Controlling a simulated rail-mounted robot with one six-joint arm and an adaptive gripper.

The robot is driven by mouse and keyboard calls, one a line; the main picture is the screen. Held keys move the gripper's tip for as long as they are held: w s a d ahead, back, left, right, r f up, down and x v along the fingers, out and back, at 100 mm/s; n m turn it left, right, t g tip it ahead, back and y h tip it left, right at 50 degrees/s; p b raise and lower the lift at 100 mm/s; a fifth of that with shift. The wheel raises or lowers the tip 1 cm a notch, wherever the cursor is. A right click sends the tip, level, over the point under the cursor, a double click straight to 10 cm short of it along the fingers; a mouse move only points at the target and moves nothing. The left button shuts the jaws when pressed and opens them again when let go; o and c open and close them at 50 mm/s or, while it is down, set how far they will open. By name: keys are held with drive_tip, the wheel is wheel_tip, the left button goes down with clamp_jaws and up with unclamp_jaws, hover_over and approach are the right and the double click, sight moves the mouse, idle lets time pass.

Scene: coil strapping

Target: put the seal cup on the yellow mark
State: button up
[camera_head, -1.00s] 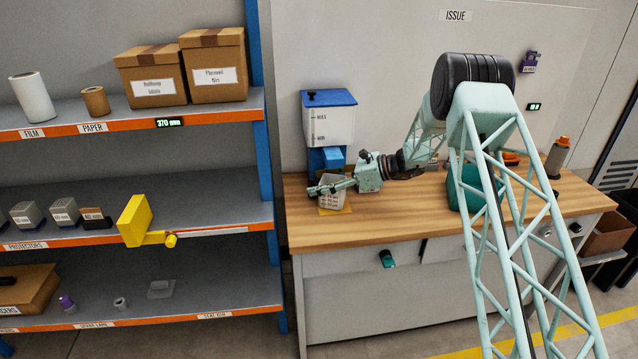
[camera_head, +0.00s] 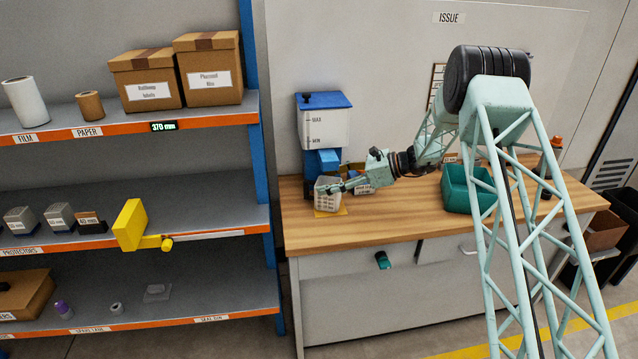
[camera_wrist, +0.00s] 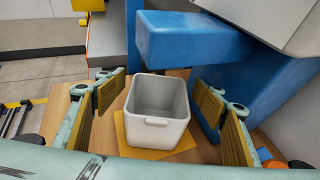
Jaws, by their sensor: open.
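The seal cup (camera_head: 326,194) is a small pale grey open-topped cup with printed lines on its side. It stands upright on the yellow mark (camera_head: 331,213) on the wooden bench, under the blue dispenser. In the wrist view the seal cup (camera_wrist: 158,112) looks empty, and the yellow mark (camera_wrist: 182,148) shows around its base. My gripper (camera_head: 343,187) is open beside the cup. In the wrist view my gripper (camera_wrist: 165,100) has its padded fingers spread on both sides of the cup, with gaps, not touching it.
The dispenser (camera_head: 324,122) has a clear tank marked MAX and MIN, and its blue spout (camera_wrist: 190,37) overhangs close behind the cup. A teal bin (camera_head: 456,190) stands to the right on the bench. The shelf rack (camera_head: 200,238) is at the left.

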drive_tip(key=v, duration=0.6)
drive_tip(key=shift+d, duration=0.35)
drive_tip(key=shift+s, duration=0.1)
